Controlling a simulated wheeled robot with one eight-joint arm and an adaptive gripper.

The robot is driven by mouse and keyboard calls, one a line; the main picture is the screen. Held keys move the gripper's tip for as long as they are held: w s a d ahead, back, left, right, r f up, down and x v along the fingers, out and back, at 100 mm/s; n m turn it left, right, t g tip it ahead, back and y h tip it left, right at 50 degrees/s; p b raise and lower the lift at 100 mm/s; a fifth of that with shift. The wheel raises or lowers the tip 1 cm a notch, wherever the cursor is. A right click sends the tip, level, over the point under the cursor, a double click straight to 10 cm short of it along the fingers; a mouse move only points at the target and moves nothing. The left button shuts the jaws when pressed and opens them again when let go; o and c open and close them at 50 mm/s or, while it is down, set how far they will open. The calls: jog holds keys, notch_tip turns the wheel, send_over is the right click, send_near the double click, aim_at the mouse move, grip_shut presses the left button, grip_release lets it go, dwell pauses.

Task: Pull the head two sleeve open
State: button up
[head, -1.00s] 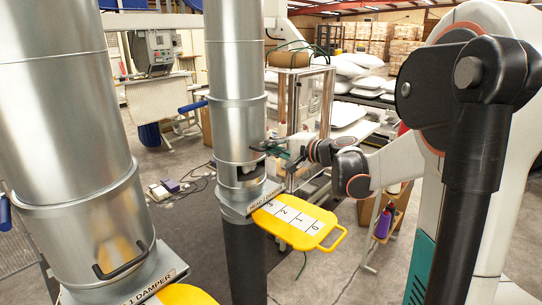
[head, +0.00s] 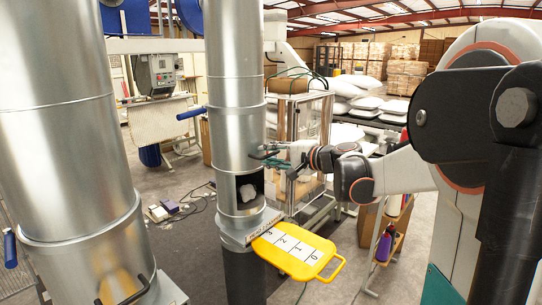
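The head two sleeve (head: 232,135) is a silver metal tube around the second column. It stands raised, and a window (head: 249,188) below it shows white filling inside. A dark handle (head: 260,154) sticks out from the sleeve's right side. My gripper (head: 270,154) reaches in from the right and is at this handle. Its fingers look closed on the handle, though they are small here. A silver flange (head: 240,231) with a label plate lies below the window. A yellow slide plate (head: 297,252) with numbers sticks out from it to the right.
The first silver column (head: 70,130) stands close on the left with its own black handle (head: 124,290). A clear-walled frame (head: 302,140) stands behind my gripper. White pillows (head: 352,84) lie on racks behind. A small shelf stand (head: 390,235) is at right.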

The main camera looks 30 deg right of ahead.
jog(key=v, duration=1.1)
jog(key=shift+s, duration=0.4)
jog(key=shift+d, duration=0.1)
